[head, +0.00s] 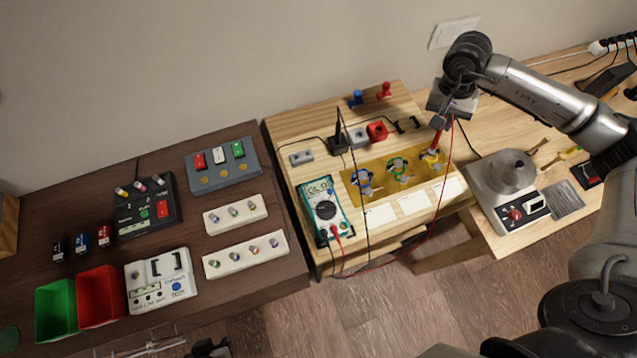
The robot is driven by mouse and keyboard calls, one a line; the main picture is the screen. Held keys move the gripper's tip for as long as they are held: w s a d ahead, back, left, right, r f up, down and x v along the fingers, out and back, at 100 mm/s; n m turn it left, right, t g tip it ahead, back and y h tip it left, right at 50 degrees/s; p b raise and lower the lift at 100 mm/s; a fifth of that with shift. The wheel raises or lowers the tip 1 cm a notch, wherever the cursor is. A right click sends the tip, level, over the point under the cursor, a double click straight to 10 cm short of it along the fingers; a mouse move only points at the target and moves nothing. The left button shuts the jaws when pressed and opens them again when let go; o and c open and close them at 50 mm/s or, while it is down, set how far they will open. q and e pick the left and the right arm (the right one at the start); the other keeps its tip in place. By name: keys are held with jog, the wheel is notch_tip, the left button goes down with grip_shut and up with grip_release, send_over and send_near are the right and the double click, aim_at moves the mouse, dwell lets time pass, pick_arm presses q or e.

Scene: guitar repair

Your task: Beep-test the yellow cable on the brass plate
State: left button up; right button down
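The yellow cable (429,156) is a small coil at the right end of the brass plate (379,188), beside a green and a blue coil. The red lead runs down to the teal multimeter (324,209) on the wooden board. The meter's display seems to read "OL". A black probe (338,126) stands in a dark holder behind the plate.
The dark table at left carries switch boxes, white strips and green (56,309) and red bins.

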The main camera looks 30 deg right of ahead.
jog(key=shift+r, duration=0.1)
dwell(0.4)
jog(key=shift+r+p, duration=1.8)
jog(key=shift+r, duration=1.15)
